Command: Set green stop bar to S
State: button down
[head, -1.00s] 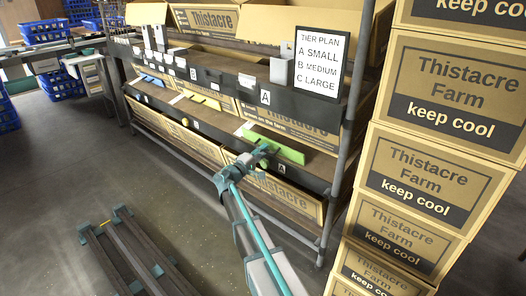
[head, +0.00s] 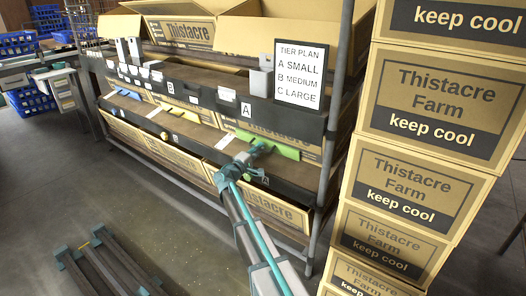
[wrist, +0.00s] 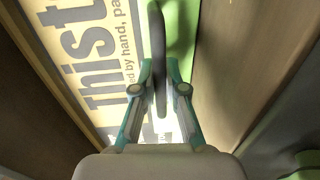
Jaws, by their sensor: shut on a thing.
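The green stop bar (head: 285,151) lies along the middle tier at the rack's right end, in front of a Thistacre box. My gripper (head: 256,152) is at the left part of the bar in the head view. In the wrist view, my gripper (wrist: 160,98) is shut on a dark upright handle (wrist: 159,45), with the green bar (wrist: 182,28) behind it. The handle appears to belong to the bar, but the join is hidden. No S mark is readable; my gripper and arm cover part of the shelf edge.
The tier above has a dark front edge with an A label (head: 246,109). A tier plan sign (head: 300,73) stands above it. A rack post (head: 330,130) and stacked Thistacre Farm boxes (head: 425,170) close off the right. A dark floor frame (head: 105,265) lies lower left.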

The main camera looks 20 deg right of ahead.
jog(key=c, duration=1.2)
grip_release()
jog(key=shift+w+d+r, duration=0.1)
jog(key=shift+w+d, duration=0.05)
jog(key=shift+d, duration=0.05)
jog(key=shift+a, duration=0.1)
jog(key=v, duration=1.2)
